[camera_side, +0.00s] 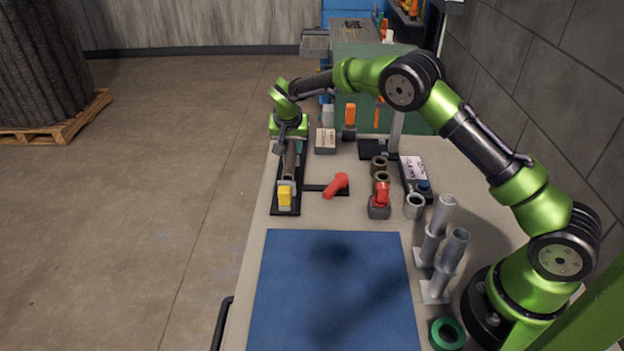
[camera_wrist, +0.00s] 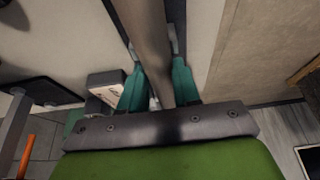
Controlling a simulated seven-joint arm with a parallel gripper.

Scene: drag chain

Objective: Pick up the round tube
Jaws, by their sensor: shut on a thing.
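The round tube (camera_side: 290,163) is a long dark grey-brown cylinder over the narrow black fixture (camera_side: 277,205) at the left edge of the bench. In the wrist view the tube (camera_wrist: 152,35) runs from the top edge down between the teal fingers. My gripper (camera_side: 291,143) is at the far end of the tube in the side view. In the wrist view my gripper (camera_wrist: 157,85) is shut on the tube, with one finger on each side. I cannot tell whether the tube touches the fixture.
A yellow block (camera_side: 285,196) stands at the fixture's near end. A red clamp handle (camera_side: 336,185) is to its right. A small white-topped box (camera_side: 325,141) is close beside my gripper. Grey posts (camera_side: 435,232) stand at right. The blue mat (camera_side: 333,285) is clear.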

